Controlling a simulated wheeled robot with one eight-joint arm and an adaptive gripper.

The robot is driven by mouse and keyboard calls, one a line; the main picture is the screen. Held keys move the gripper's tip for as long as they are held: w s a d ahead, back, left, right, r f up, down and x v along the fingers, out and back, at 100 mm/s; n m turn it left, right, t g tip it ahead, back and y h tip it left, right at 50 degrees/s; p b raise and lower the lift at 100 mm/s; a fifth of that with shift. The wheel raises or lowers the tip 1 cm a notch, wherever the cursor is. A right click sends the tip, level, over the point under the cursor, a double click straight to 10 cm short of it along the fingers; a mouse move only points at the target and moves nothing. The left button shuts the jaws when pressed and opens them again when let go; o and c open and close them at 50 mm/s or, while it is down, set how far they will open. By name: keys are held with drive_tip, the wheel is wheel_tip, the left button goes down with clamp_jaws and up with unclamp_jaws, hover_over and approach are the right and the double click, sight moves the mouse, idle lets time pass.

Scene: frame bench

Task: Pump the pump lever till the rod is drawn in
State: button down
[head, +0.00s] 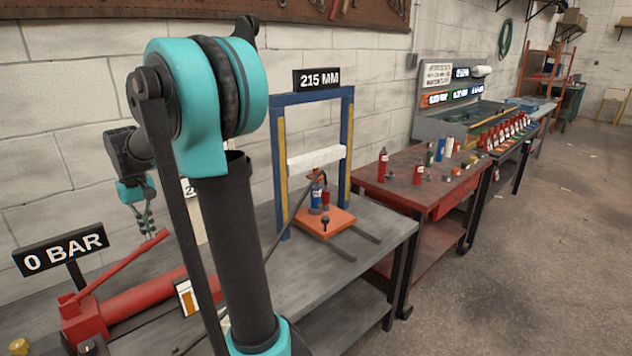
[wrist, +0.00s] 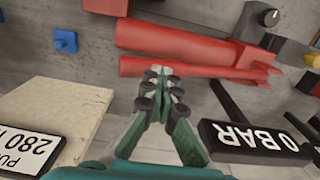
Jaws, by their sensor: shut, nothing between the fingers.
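The red pump (head: 130,305) lies on the grey bench at the lower left of the head view; its body also shows in the wrist view (wrist: 185,42). Its red pump lever (head: 118,264) slants up to the right from the pump's left end. In the wrist view the lever (wrist: 200,70) runs along the body. My gripper (head: 149,228) is shut and empty close to the lever's free end. In the wrist view my fingertips (wrist: 161,75) overlap the lever; I cannot tell if they touch it. A small blue cylinder (head: 316,198) stands in the blue press frame; I cannot make out the rod.
A sign reading 0 BAR (head: 62,248) stands behind the pump. The blue press frame (head: 348,130) bears a 215 MM sign (head: 317,78) and has an orange plate (head: 325,222) inside. A beige block (wrist: 50,110) is near my gripper. A red table (head: 408,195) stands to the right.

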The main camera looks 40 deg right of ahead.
drive_tip(key=shift+f, duration=4.15)
drive_tip(key=shift+r, duration=4.2)
drive_tip(key=shift+f, duration=0.1)
drive_tip(key=shift+r, duration=2.6)
